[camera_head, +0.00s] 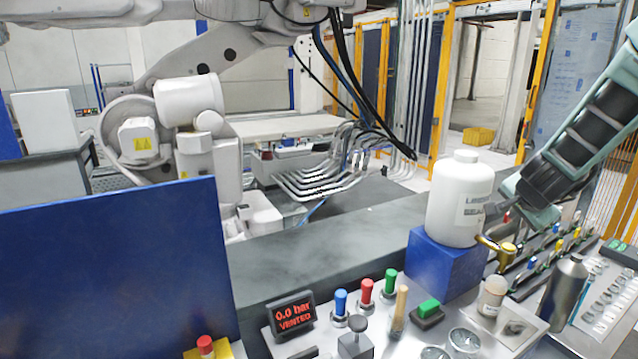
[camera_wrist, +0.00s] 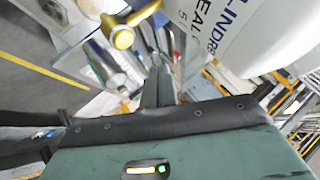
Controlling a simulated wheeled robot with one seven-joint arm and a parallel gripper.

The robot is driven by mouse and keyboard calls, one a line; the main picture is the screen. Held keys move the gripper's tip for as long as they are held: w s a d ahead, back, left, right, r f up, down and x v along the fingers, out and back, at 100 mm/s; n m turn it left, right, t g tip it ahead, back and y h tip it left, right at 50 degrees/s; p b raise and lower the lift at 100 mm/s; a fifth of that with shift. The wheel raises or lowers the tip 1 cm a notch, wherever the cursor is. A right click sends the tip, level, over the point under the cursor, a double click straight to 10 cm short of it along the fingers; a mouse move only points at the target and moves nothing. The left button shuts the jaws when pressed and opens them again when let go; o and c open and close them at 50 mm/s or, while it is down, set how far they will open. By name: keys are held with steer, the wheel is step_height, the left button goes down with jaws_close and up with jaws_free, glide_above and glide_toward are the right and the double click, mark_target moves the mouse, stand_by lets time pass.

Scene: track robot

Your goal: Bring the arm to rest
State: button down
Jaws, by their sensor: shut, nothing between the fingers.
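My arm (camera_head: 590,120) reaches in from the upper right in the head view. My gripper (camera_head: 494,210) is at the right side of a large white bottle (camera_head: 460,190), very close to it; I cannot tell whether they touch. In the wrist view the fingers of my gripper (camera_wrist: 158,82) are together with nothing between them. The labelled white bottle (camera_wrist: 245,30) fills the upper right there. The bottle stands upright on a blue block (camera_head: 440,268).
A brass fitting (camera_head: 505,252) sits just below my gripper; it also shows in the wrist view (camera_wrist: 122,38). A display (camera_head: 291,314) reads 0.0 bar, vented. Coloured knobs (camera_head: 366,290), a small jar (camera_head: 492,295) and a grey bottle (camera_head: 564,290) crowd the panel. Open space lies above.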

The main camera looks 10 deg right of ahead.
steer(key=s+a+f+n+g+y, duration=0.1)
steer(key=s+a+n+y, duration=0.2)
steer(key=a, duration=0.7)
steer(key=s+a+n+y+b, duration=0.15)
steer(key=a+n, duration=0.35)
steer(key=a, duration=0.5)
steer(key=s+a+f+n+g+y, duration=0.1)
steer(key=s+a+n+y, duration=0.25)
steer(key=a, duration=0.75)
steer(key=s+a+n+g, duration=0.1)
steer(key=s+a+n, duration=0.1)
steer(key=s+n, duration=0.2)
steer(key=s+a+f+n+g+h, duration=0.1)
steer(key=s+a+n+g, duration=0.1)
steer(key=s, duration=0.9)
steer(key=s+a+f+n+g+h, duration=0.1)
steer(key=s+a+n+g, duration=0.1)
steer(key=s+a+n, duration=0.2)
steer(key=s+n+b, duration=0.1)
steer(key=s+n, duration=0.1)
steer(key=s, duration=0.2)
steer(key=shift+s+f, duration=0.2)
steer(key=shift+f, duration=0.05)
